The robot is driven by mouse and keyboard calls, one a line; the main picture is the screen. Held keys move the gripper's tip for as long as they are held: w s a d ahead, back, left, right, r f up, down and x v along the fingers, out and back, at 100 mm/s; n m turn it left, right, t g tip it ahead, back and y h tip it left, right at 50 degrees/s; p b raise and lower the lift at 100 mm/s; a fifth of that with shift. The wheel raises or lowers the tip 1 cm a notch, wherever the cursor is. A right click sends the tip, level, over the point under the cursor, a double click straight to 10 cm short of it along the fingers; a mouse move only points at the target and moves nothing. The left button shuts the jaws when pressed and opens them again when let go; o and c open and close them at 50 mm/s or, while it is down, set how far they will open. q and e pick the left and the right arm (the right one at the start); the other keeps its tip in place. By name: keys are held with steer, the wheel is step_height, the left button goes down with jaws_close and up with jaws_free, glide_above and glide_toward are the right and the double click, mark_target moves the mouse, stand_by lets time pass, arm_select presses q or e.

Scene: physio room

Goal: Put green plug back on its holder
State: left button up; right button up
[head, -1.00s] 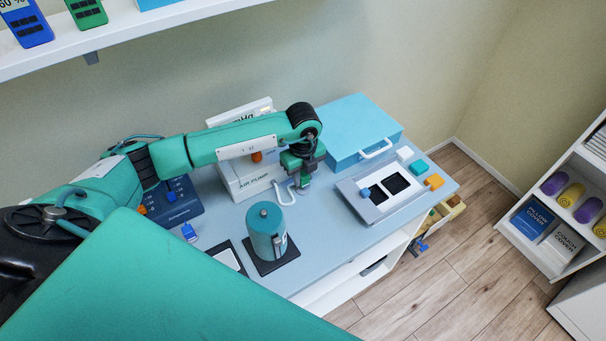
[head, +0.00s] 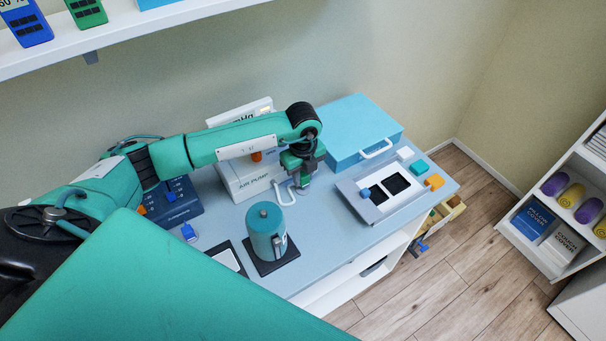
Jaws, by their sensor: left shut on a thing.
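My left gripper (head: 302,183) points down beside the air pump, low above the desk. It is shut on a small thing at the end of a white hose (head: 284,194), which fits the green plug. The fingers and arm cover most of it, so its shape is unclear. The white air pump (head: 247,184) stands behind my left forearm, which hides part of it. I cannot make out the plug's holder for certain. My right gripper is not in view.
A teal canister (head: 265,229) stands on a dark mat in front of the gripper. A blue case (head: 361,131) and a grey panel (head: 375,198) with dark pads are to the right. A blue plug (head: 189,232) lies at left.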

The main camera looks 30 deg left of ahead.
arm_select(q)
steer(key=shift+f+b, duration=0.45)
steer(key=shift+f, duration=0.2)
steer(key=shift+f+b, duration=0.4)
steer(key=shift+f, duration=0.1)
stand_by(0.5)
steer(key=o, duration=1.3)
steer(key=shift+r, duration=0.15)
steer(key=shift+r+p, duration=0.65)
steer(key=shift+r, duration=0.1)
steer(key=shift+r+p, duration=1.55)
steer(key=shift+r, duration=1.1)
